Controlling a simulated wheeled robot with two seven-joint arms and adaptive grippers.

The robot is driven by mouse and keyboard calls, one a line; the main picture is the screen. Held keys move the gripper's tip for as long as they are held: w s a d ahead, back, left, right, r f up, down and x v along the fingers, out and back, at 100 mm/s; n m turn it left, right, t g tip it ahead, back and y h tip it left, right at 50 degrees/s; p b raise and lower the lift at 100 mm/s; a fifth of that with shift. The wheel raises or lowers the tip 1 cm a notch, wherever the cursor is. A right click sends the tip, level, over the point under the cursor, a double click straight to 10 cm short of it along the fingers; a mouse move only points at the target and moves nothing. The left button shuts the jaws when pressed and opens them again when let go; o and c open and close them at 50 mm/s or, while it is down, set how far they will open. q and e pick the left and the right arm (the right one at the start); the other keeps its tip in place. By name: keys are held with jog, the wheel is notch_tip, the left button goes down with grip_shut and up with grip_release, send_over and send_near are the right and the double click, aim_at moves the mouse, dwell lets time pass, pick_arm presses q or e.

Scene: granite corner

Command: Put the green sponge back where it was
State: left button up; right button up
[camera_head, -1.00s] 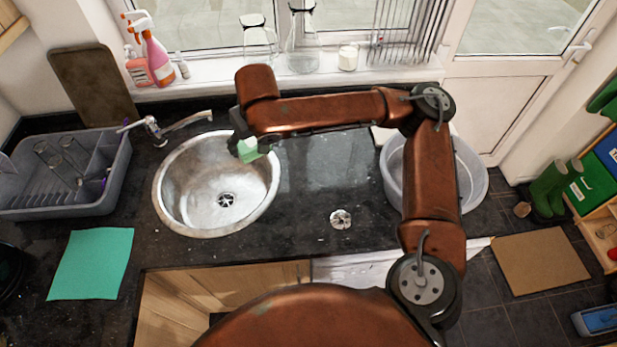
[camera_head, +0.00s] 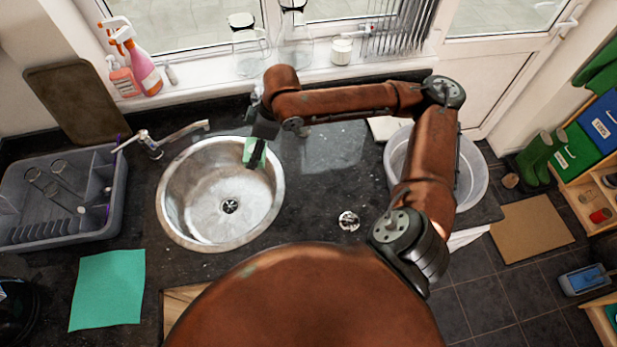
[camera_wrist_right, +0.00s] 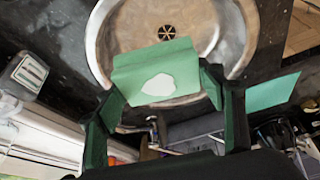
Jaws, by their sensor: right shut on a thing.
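The green sponge (camera_head: 254,151) is in my right gripper (camera_head: 256,153), at the upper right rim of the round steel sink (camera_head: 192,232). In the right wrist view the sponge (camera_wrist_right: 156,72) sits between the two fingers (camera_wrist_right: 165,90), with a pale patch on its face. The sink basin (camera_wrist_right: 128,25) and its drain show behind it. How high the sponge is above the rim is hard to tell. My left gripper is not in view.
A tap (camera_head: 170,135) stands behind the sink. A grey dish rack (camera_head: 112,190) is at left, with a green cloth (camera_head: 108,290) in front of it. A grey tub (camera_head: 478,180) is at right. Bottles and glassware line the windowsill.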

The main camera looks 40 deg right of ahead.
jog(key=n, duration=0.1)
jog(key=s+n+p, duration=0.1)
jog(key=s+f+n+g+p, duration=0.1)
jog(key=shift+d+f+y, duration=0.1)
jog(key=shift+d+y, duration=0.2)
jog(key=shift+y, duration=0.1)
jog(key=s+d+f+n+g+h+p, duration=0.2)
jog(key=s+n+g+p, duration=0.4)
jog(key=s+n+p, duration=0.85)
jog(key=w+d+f+n, duration=0.1)
jog(key=w+d+f, duration=0.1)
jog(key=w+d+f+n, duration=0.1)
jog(key=w+d+f, duration=0.1)
jog(key=d+f, duration=0.1)
jog(key=w+d+f+n+b, duration=0.1)
jog(key=w+d+f, duration=0.1)
jog(key=d+f, duration=0.1)
jog(key=shift+f, duration=0.1)
jog(key=shift+w+d+f, duration=0.25)
jog(key=shift+w+f, duration=0.05)
jog(key=shift+f, duration=0.15)
jog(key=shift+w+d+f+p, duration=0.1)
jog(key=shift+f+p, duration=0.05)
jog(key=shift+f, duration=0.75)
jog(key=shift+w+d+f+p, duration=0.1)
jog(key=shift+f+p, duration=0.05)
jog(key=shift+f, duration=0.75)
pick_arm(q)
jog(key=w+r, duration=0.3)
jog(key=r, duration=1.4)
